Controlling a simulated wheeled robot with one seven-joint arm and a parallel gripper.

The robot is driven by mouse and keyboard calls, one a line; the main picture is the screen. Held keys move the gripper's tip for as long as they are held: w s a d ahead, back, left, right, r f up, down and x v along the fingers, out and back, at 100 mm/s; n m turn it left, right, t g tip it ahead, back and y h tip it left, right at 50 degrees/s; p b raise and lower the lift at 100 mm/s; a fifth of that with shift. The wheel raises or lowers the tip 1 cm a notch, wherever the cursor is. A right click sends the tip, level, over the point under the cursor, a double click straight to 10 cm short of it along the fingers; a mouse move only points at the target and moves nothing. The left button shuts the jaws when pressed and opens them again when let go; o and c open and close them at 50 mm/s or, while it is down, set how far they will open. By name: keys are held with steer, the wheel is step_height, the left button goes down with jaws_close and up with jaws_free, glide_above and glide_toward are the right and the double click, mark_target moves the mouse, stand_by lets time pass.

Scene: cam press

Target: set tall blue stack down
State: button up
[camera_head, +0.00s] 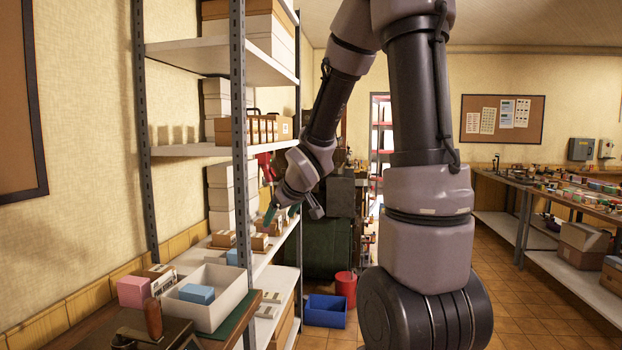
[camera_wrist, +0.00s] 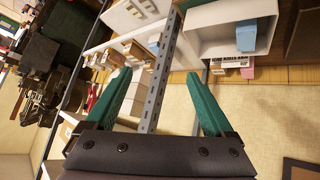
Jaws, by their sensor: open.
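A blue block (camera_head: 197,293) lies inside a white open bin (camera_head: 238,315) at the lower left of the head view. In the wrist view the blue block (camera_wrist: 246,37) shows in the bin (camera_wrist: 224,50) at the upper right. I cannot tell whether it is one piece or a stack. My gripper (camera_wrist: 157,80) is open, its green fingers wide apart with nothing between them. In the head view my gripper (camera_head: 290,212) is by the shelf rack, beyond the bin and apart from it.
A pink block (camera_head: 133,292) stands left of the bin. A metal shelf post (camera_head: 239,130) rises beside the bin and shows between my fingers in the wrist view (camera_wrist: 158,80). Small boxes (camera_head: 260,241) sit on the shelf. A blue crate (camera_head: 325,311) and red bin (camera_head: 346,288) stand on the floor.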

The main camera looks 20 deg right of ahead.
steer(key=s+r+m, duration=0.2)
steer(key=s+r, duration=0.2)
steer(key=s, duration=0.3)
steer(key=s+r+m+g, duration=0.1)
steer(key=s+r+m, duration=0.2)
steer(key=s+r, duration=0.2)
steer(key=s+r+m+g+y, duration=0.1)
steer(key=s+r+m, duration=0.2)
steer(key=s, duration=0.8)
steer(key=shift+a+r, duration=0.35)
steer(key=shift+r, duration=0.6)
